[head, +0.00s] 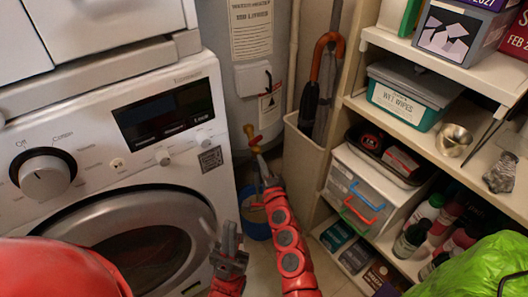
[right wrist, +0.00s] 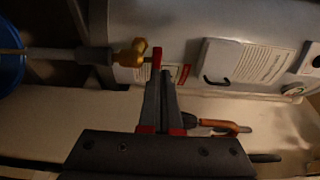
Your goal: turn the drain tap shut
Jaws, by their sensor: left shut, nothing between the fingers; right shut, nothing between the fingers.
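The drain tap (head: 249,130) is a small brass fitting low on the grey tank, with a red handle. In the right wrist view the brass body (right wrist: 132,54) and its red handle (right wrist: 157,57) are close ahead of my fingers. The handle lies across the line of the grey spout. My right gripper (head: 264,163) is shut and empty, its tips (right wrist: 161,80) right by the handle; I cannot tell whether they touch. My left gripper (head: 229,246) is shut and empty, lower down in front of the washing machine door.
A blue bucket (head: 254,226) stands under the tap, partly hidden by my right arm. The washing machine (head: 90,100) is on the left. A beige bin (head: 303,165) with an orange-handled umbrella (head: 318,75) and loaded shelves (head: 400,45) close in the right.

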